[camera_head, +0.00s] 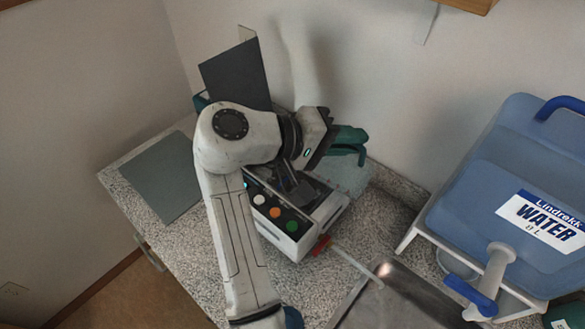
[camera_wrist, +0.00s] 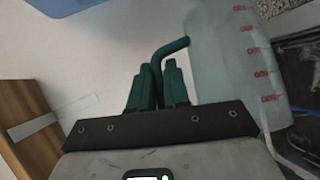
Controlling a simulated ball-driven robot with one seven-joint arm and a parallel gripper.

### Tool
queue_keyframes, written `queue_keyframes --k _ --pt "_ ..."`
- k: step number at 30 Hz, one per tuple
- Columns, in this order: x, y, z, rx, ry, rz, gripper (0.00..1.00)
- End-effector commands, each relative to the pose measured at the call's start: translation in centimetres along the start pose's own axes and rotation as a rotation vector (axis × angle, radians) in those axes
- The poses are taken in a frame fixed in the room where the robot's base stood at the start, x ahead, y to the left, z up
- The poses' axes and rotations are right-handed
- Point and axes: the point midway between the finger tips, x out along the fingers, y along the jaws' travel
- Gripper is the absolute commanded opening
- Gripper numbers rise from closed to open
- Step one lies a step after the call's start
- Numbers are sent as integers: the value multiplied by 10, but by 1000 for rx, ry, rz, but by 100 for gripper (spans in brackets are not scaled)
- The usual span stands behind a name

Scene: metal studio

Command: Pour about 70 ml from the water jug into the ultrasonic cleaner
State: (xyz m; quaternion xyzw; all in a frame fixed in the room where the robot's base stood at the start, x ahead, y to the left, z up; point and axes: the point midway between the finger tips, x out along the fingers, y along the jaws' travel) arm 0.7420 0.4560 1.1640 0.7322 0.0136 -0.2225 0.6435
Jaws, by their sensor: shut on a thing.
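My gripper (camera_head: 350,142) is shut on the green handle (camera_wrist: 172,47) of the water jug, with the handle between its fingers in the wrist view (camera_wrist: 156,85). The jug (camera_wrist: 222,60) is translucent with red graduation marks; in the head view a pale part of it (camera_head: 347,176) shows below the fingers. Its water level and exact tilt cannot be told. The ultrasonic cleaner (camera_head: 300,243) is a white box with coloured buttons, partly hidden by my arm, below and left of my gripper. A dark panel (camera_head: 235,77), perhaps its raised lid, stands behind it.
A blue water container (camera_head: 480,185) with a tap (camera_head: 488,280) stands on a white stand at right. A metal basin (camera_head: 405,300) lies in front, near the cleaner's red valve (camera_head: 321,245). A grey mat (camera_head: 152,178) lies on the speckled counter (camera_head: 195,235), which has free room at left.

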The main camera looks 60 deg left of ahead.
Motion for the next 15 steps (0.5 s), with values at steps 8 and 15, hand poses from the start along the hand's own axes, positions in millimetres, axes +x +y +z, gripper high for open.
queue_keyframes --k 8,15 --pt "-4 1 -3 -12 -3 14 0" --pt "-6 1 -6 -25 -7 26 0"
